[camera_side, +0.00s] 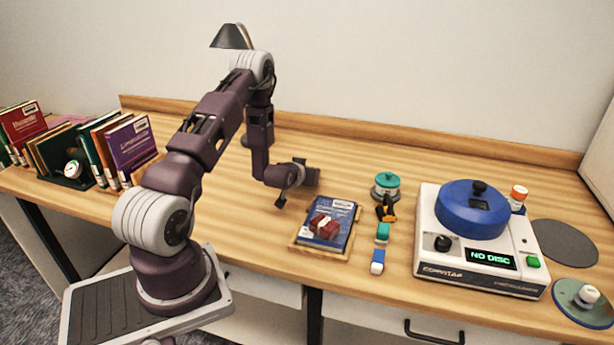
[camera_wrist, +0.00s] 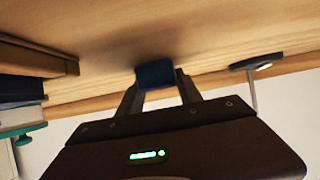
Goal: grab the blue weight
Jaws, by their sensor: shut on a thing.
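In the wrist view my gripper (camera_wrist: 157,80) is shut on a small dark blue block, the blue weight (camera_wrist: 155,74). The weight sits between the two fingertips, close to the wooden table surface; I cannot tell whether it touches the table. In the side view my gripper (camera_side: 302,177) is low over the middle of the table, behind and left of the blue book. The weight cannot be made out there.
Books (camera_side: 132,148) stand left.

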